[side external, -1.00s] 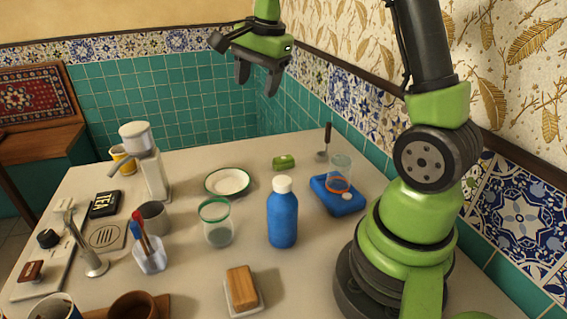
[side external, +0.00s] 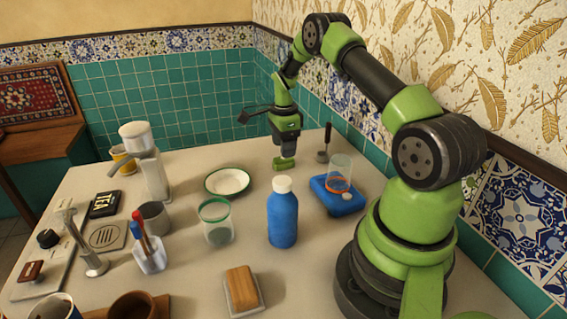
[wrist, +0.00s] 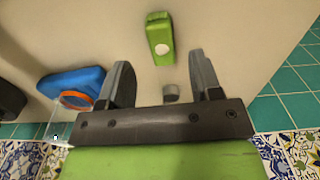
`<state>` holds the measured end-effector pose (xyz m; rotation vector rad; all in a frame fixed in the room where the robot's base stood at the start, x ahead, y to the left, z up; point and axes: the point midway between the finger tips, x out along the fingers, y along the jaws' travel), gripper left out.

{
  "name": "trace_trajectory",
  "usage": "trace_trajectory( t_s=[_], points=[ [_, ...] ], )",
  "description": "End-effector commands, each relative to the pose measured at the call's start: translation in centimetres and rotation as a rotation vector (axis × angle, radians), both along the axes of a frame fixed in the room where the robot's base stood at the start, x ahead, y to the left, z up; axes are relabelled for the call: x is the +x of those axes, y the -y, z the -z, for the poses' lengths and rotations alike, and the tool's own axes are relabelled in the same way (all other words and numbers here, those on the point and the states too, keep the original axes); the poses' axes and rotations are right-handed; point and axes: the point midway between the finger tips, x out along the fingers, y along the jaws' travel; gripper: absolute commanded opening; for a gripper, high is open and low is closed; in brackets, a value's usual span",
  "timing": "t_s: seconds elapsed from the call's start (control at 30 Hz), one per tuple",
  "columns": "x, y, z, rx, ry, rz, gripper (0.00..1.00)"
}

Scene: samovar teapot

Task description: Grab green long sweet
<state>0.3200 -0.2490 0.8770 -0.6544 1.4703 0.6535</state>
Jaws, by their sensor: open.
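The green long sweet (side external: 284,163) lies on the table near its back edge. In the wrist view the sweet (wrist: 160,38) shows as a green block with a pale round spot, beyond the fingertips and roughly in line with the gap between them. My gripper (side external: 285,150) points down just above the sweet in the side view. The wrist view shows my gripper (wrist: 160,75) with its two dark fingers apart and nothing between them. I cannot tell from the side view whether the fingers touch the sweet.
A blue box (side external: 338,196) with a clear cup (side external: 340,172) stands to the right of the sweet. A dark-handled tool (side external: 325,145) stands upright behind it. A white plate (side external: 228,182) lies to the left, and a blue bottle (side external: 283,215) stands in front.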

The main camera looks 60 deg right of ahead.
Motion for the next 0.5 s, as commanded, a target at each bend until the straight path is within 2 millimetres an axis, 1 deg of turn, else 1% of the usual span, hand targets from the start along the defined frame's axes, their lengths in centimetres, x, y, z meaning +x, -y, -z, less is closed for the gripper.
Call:
trace_trajectory(
  t_s=[0.1, 0.23, 0.33, 0.5],
  points=[
    [0.0, 0.1, 2.0, 0.003, -0.004, 0.001, 0.58],
    [0.0, 0.2, 3.8, 0.003, -0.002, 0.000, 0.58],
    [0.1, 0.2, 4.5, 0.001, -0.001, 0.000, 0.58],
    [0.1, 0.2, 4.5, 0.000, 0.001, 0.000, 0.58]
  ],
)
